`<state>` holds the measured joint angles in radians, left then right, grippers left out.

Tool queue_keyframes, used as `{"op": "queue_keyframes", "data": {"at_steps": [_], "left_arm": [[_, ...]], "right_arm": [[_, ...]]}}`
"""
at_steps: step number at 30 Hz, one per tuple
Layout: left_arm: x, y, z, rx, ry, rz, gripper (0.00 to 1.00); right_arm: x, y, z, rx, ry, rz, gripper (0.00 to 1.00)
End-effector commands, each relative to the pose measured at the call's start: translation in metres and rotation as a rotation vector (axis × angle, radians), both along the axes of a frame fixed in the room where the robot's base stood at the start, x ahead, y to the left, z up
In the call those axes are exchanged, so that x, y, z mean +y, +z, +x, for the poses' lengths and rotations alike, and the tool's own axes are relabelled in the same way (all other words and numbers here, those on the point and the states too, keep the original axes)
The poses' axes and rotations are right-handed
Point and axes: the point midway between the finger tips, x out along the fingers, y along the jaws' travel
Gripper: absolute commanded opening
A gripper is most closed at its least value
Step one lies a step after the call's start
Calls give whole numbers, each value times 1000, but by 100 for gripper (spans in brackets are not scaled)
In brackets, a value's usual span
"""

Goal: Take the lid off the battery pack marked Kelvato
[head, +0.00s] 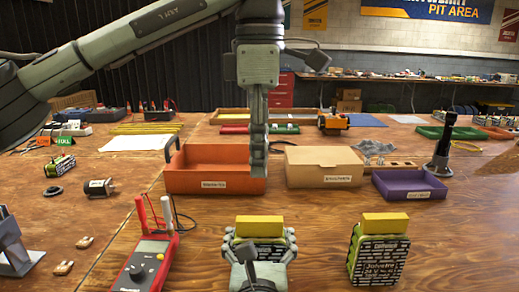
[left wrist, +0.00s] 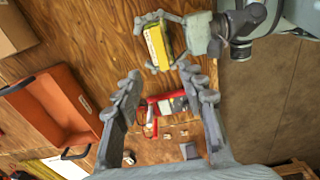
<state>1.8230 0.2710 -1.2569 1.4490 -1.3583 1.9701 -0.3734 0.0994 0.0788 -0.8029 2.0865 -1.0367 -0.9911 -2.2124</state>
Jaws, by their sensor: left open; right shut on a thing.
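A battery pack with a yellow lid (head: 259,226) stands at the front centre, its lid seated on top. My right gripper (head: 259,244) is shut around this pack and covers its front, so its marking cannot be read. The lid also shows in the left wrist view (left wrist: 157,46), with the right gripper's fingers on either side. A second pack (head: 378,258), green and black with a yellow lid, stands upright to the right; its label looks like "Jabvoto". My left gripper (head: 259,172) is open and empty, pointing down above and beyond the held pack.
A red multimeter (head: 146,262) with upright probes stands left of the held pack. An orange tray (head: 190,180), a cardboard box (head: 318,168) and a purple tray (head: 408,187) line the middle. A black post (head: 443,148) stands at right. Wood between the two packs is bare.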

Motion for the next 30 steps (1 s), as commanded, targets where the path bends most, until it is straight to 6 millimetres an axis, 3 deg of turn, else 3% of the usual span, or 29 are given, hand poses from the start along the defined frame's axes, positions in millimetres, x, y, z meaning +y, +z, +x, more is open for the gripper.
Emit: {"op": "queue_keyframes", "data": {"at_steps": [7, 21, 30], "left_arm": [[1, -18, 0, 2, 53, 2, 40], [1, -101, -1, 3, 50, 1, 40], [1, -118, 0, 1, 51, 0, 40]], "right_arm": [[0, -1, 0, 2, 0, -2, 23], [0, -1, 0, 2, 0, -2, 23], [0, -1, 0, 2, 0, -2, 23]]}}
